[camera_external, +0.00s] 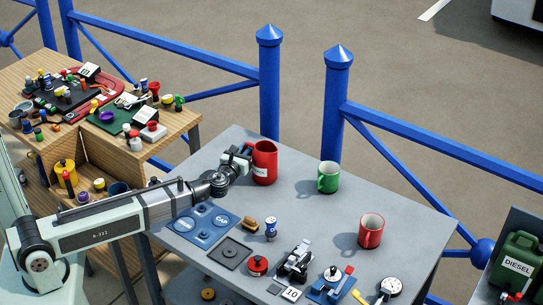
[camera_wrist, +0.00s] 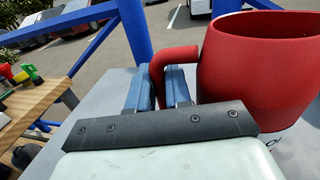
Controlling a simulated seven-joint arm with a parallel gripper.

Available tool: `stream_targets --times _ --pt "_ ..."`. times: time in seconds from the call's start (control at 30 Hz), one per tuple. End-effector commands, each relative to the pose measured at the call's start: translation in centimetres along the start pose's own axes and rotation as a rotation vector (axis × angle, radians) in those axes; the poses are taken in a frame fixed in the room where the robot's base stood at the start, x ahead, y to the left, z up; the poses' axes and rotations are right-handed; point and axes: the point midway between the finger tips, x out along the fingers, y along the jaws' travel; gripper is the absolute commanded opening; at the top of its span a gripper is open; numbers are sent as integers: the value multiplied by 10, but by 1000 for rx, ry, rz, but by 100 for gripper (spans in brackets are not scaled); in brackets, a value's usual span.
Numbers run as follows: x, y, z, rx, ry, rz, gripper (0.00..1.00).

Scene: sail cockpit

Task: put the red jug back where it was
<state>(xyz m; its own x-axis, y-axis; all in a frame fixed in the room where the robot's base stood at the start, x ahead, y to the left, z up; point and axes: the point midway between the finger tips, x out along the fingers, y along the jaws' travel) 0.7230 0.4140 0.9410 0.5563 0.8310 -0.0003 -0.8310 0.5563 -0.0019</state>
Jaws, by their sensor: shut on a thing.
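The red jug (camera_external: 265,165) is upright at the back left of the grey table (camera_external: 308,220), with a pale label low on its side. In the wrist view the jug (camera_wrist: 258,75) fills the upper right, its handle to the left. My gripper (camera_external: 246,152) is at the jug's left side. Its two blue fingers (camera_wrist: 160,88) are shut on the handle. I cannot tell whether the jug's base touches the table.
A green mug (camera_external: 328,177) stands right of the jug, and a red mug (camera_external: 371,231) nearer the front right. A blue mat (camera_external: 204,222), a dark square tray (camera_external: 230,252) and small tools lie along the front. Blue railings (camera_external: 270,85) rise behind. The table between the mugs is clear.

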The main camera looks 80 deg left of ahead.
Motion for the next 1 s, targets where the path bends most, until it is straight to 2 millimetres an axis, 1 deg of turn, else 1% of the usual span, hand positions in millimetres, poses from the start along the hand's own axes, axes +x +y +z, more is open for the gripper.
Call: stream_targets --times 0.43,0.47,0.7,1.0 --pt "0 0 -4 -1 0 0 0" --pt "0 0 -4 -1 0 0 21" --pt "0 0 -4 0 0 0 44" --pt "0 0 -2 0 0 0 44"
